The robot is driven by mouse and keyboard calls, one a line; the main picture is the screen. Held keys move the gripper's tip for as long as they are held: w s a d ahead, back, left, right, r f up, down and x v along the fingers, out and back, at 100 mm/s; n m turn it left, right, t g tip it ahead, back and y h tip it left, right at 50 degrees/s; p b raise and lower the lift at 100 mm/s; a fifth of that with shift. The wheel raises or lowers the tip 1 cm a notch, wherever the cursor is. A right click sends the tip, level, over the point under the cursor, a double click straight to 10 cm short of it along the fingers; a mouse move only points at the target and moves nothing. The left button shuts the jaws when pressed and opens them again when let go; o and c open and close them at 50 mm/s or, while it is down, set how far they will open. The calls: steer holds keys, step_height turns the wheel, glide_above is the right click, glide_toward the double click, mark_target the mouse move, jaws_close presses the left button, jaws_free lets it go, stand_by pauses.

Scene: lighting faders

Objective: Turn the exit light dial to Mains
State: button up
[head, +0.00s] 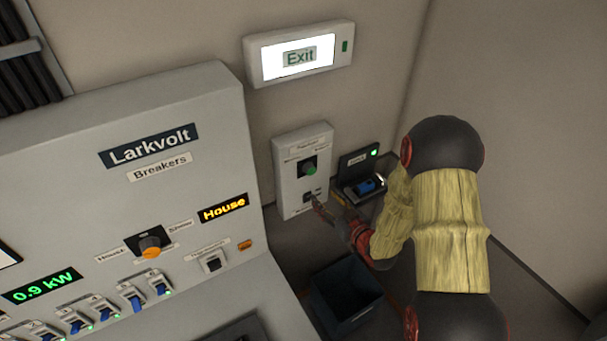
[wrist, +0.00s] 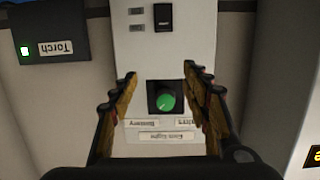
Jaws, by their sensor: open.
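The exit light dial is a green round knob on a black square plate (head: 309,168), on the upper part of a narrow pale wall box (head: 290,188). In the wrist view, which is upside down, the dial (wrist: 166,98) shows between the fingers of my gripper (wrist: 160,72). Its Battery label (wrist: 142,124) is at left there; the Mains label (wrist: 187,123) is at right, partly covered by a finger. Which way the dial points is unclear. In the head view my gripper (head: 320,205) is open and empty, near the lower part of the box, below the dial.
A black rocker switch (wrist: 163,17) is on the same box. A lit Exit sign (head: 298,57) hangs above. A torch holder (head: 358,163) is right of the box. The Larkvolt breaker cabinet (head: 215,120) stands left. A dark bin (head: 345,290) is below.

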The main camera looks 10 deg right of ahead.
steer(key=t+y, duration=0.1)
steer(key=t, duration=0.1)
glide_toward(312, 173)
steer(key=w, duration=0.2)
steer(key=x, duration=0.2)
steer(key=p+x, duration=0.1)
steer(key=x, duration=0.4)
steer(key=shift+w+a+p, duration=0.3)
steer(key=shift+a+p, duration=0.1)
steer(key=shift+a, duration=0.05)
steer(key=c, duration=0.3)
steer(key=c, duration=0.8)
steer(key=shift+c, duration=0.3)
